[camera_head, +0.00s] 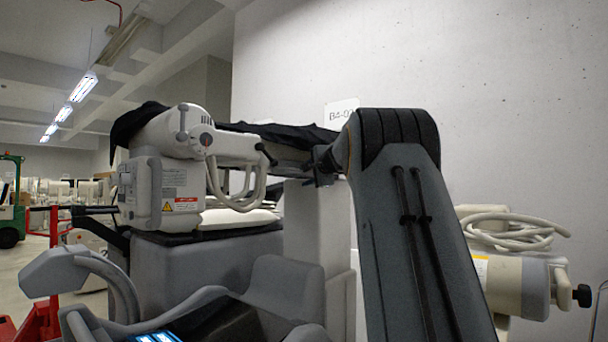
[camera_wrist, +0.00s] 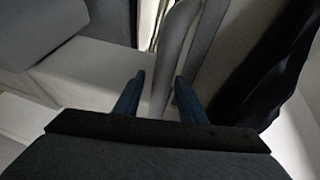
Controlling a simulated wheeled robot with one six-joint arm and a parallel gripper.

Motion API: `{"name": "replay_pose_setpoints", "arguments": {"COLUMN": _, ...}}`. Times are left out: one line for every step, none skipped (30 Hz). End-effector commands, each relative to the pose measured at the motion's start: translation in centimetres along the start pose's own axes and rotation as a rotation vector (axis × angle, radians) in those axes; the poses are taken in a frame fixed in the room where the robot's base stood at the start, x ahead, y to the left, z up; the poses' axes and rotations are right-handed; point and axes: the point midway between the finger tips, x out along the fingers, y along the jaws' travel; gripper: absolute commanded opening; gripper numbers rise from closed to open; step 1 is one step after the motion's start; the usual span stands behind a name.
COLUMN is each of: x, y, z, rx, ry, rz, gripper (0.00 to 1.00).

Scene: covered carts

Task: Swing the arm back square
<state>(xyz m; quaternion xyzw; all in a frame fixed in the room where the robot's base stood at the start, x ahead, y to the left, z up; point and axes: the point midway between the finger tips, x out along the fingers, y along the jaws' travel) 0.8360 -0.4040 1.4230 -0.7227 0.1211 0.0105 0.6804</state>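A white machine arm (camera_head: 238,147) runs level from a column (camera_head: 305,225) leftward to a bulky white head (camera_head: 165,185) with a dial, a warning label and looped cables. A black cover (camera_head: 270,131) lies over the arm's top. My gripper (camera_head: 318,168) is at the arm's right end, near the column top; its fingertips are small and dark there. In the wrist view my gripper (camera_wrist: 158,80) has its two fingers apart. A pale grey bar (camera_wrist: 178,45) passes beyond and between the fingers, nearer the right one. I cannot tell whether it touches.
A grey cart body (camera_head: 205,265) with a curved handle (camera_head: 85,265) stands below. A concrete wall (camera_head: 500,90) is close behind. A cream cylinder (camera_head: 520,282) with coiled cable sits at right. Red equipment (camera_head: 40,320) and open floor show at left.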

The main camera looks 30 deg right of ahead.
Motion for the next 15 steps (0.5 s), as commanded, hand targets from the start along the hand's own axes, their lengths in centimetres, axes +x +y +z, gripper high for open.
{"name": "replay_pose_setpoints", "arguments": {"x": 0.6, "y": -0.1, "z": 0.0, "rx": -0.001, "ry": -0.001, "rz": 0.001, "gripper": 0.37}}
{"name": "replay_pose_setpoints", "arguments": {"x": 0.9, "y": -0.1, "z": 0.0, "rx": -0.001, "ry": -0.001, "rz": 0.001, "gripper": 0.37}}
{"name": "replay_pose_setpoints", "arguments": {"x": 1.3, "y": -0.1, "z": 0.0, "rx": -0.001, "ry": -0.001, "rz": 0.001, "gripper": 0.37}}
{"name": "replay_pose_setpoints", "arguments": {"x": 1.5, "y": -0.1, "z": 0.0, "rx": -0.001, "ry": -0.001, "rz": 0.0, "gripper": 0.37}}
{"name": "replay_pose_setpoints", "arguments": {"x": 1.7, "y": -0.1, "z": 0.1, "rx": -0.001, "ry": -0.001, "rz": 0.0, "gripper": 0.37}}
{"name": "replay_pose_setpoints", "arguments": {"x": 2.0, "y": 0.0, "z": 0.1, "rx": -0.001, "ry": -0.002, "rz": 0.001, "gripper": 0.37}}
{"name": "replay_pose_setpoints", "arguments": {"x": 2.1, "y": 0.0, "z": 0.0, "rx": -0.001, "ry": -0.001, "rz": 0.001, "gripper": 0.37}}
{"name": "replay_pose_setpoints", "arguments": {"x": 2.3, "y": 0.0, "z": 0.0, "rx": -0.001, "ry": -0.001, "rz": 0.001, "gripper": 0.37}}
{"name": "replay_pose_setpoints", "arguments": {"x": 2.4, "y": -0.1, "z": 0.0, "rx": -0.001, "ry": -0.001, "rz": 0.0, "gripper": 0.37}}
{"name": "replay_pose_setpoints", "arguments": {"x": 2.4, "y": -0.1, "z": 0.0, "rx": -0.001, "ry": -0.001, "rz": 0.0, "gripper": 0.37}}
{"name": "replay_pose_setpoints", "arguments": {"x": 2.5, "y": -0.1, "z": 0.0, "rx": -0.001, "ry": -0.001, "rz": 0.0, "gripper": 0.37}}
{"name": "replay_pose_setpoints", "arguments": {"x": 2.5, "y": 0.0, "z": 0.0, "rx": -0.001, "ry": -0.001, "rz": 0.0, "gripper": 0.37}}
{"name": "replay_pose_setpoints", "arguments": {"x": 2.5, "y": 0.0, "z": 0.0, "rx": -0.001, "ry": -0.001, "rz": 0.0, "gripper": 0.37}}
{"name": "replay_pose_setpoints", "arguments": {"x": 2.5, "y": 0.0, "z": 0.0, "rx": -0.001, "ry": -0.001, "rz": 0.0, "gripper": 0.37}}
{"name": "replay_pose_setpoints", "arguments": {"x": 2.5, "y": 0.0, "z": 0.0, "rx": 0.0, "ry": -0.001, "rz": 0.0, "gripper": 0.37}}
